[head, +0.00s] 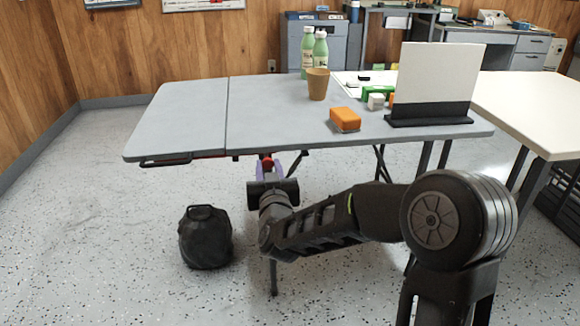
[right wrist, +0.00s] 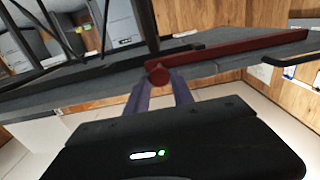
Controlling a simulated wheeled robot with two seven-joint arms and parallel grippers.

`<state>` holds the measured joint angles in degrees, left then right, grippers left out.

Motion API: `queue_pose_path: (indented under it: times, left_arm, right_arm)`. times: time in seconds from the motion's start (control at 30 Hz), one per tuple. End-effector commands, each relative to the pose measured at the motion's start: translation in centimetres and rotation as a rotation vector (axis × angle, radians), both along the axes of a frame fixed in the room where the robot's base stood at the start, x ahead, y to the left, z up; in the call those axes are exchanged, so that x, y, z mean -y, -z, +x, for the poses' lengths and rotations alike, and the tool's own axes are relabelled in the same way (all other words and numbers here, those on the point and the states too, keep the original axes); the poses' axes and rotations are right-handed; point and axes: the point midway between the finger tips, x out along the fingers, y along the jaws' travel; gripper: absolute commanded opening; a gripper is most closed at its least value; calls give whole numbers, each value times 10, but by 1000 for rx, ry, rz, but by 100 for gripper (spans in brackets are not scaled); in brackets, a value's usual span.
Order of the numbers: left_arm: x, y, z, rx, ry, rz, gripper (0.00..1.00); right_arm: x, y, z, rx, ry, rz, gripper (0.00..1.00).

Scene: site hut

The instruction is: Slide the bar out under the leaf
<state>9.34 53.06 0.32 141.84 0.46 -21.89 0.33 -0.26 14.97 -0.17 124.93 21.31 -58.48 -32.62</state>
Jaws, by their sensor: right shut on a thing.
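The grey folding table has a hinged leaf (head: 175,115) at its left end, beyond a seam. The leaf looks level with the main top (head: 270,105). A dark red bar (right wrist: 235,57) runs under the table; a thin strip of it (head: 215,156) shows below the leaf's near edge in the head view. Its red knob (right wrist: 158,73) is between the purple fingers of my right gripper (right wrist: 160,88), which is shut on it. In the head view the right gripper (head: 270,166) is just below the table's near edge. My left gripper is out of view.
A black bag-like object (head: 205,238) stands on the floor below the leaf. On the table are an orange block (head: 345,119), a brown cup (head: 317,84), green bottles (head: 320,50) and a white panel (head: 440,75). The floor at left is clear.

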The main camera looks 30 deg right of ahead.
Motion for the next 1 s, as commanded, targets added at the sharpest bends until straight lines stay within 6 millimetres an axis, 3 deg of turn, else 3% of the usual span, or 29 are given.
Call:
queue_pose_path:
  times: [0.4,0.43,0.6,0.67,1.0]
  left_arm:
    - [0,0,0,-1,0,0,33]
    - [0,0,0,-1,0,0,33]
    - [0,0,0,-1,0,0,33]
    - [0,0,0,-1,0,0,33]
    - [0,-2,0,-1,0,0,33]
  right_arm:
    - [-10,0,3,0,-7,0,0]
    - [-10,0,3,0,-8,0,30]
    - [-9,0,3,1,-6,0,44]
    - [-8,0,3,1,-5,0,49]
    - [-7,-1,-1,1,0,0,49]
